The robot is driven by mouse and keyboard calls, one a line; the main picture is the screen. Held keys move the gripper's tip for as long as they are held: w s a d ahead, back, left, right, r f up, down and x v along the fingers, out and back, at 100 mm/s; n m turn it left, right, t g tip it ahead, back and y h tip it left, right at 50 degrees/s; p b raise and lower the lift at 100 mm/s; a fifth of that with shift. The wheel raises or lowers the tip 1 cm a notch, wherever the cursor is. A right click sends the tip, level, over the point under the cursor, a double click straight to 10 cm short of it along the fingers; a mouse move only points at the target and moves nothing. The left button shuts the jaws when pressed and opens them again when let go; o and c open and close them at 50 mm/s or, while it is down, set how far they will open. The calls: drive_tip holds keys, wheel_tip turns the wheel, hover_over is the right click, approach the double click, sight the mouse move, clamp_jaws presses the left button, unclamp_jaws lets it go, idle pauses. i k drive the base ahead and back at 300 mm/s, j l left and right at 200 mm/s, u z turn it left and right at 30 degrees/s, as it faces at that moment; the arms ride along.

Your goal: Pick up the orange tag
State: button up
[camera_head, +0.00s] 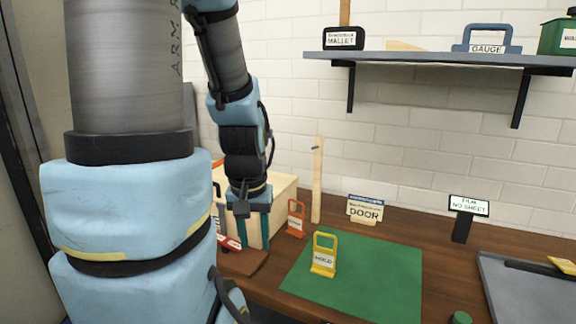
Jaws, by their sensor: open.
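An orange tag (296,219) with a white label stands upright on the wooden bench, just right of the pale wooden box. A yellow tag (324,256) of similar shape stands on the green mat, in front and to the right of it. My gripper (250,232) points down in front of the box, left of the orange tag and apart from it. Its two teal fingers are spread open, and I see nothing held between them. The writing on the orange tag is too small to read.
The pale wooden box (284,192) is close behind my gripper. An upright wooden strip (318,180) stands just behind the orange tag. A DOOR sign (365,210) and a black sign stand (463,226) are farther right. The green mat (385,270) is mostly clear. A shelf (440,58) hangs above.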

sight(296, 221)
drive_tip(key=l+u, duration=0.15)
drive_tip(key=u, duration=1.3)
drive_tip(key=k+l, duration=0.25)
drive_tip(key=l, duration=0.15)
drive_tip(key=k+l+u, duration=0.1)
drive_tip(key=k+l, duration=0.15)
drive_tip(key=l, duration=0.15)
drive_tip(key=k+l, duration=0.25)
drive_tip(key=l, duration=0.15)
drive_tip(key=l+u, duration=0.05)
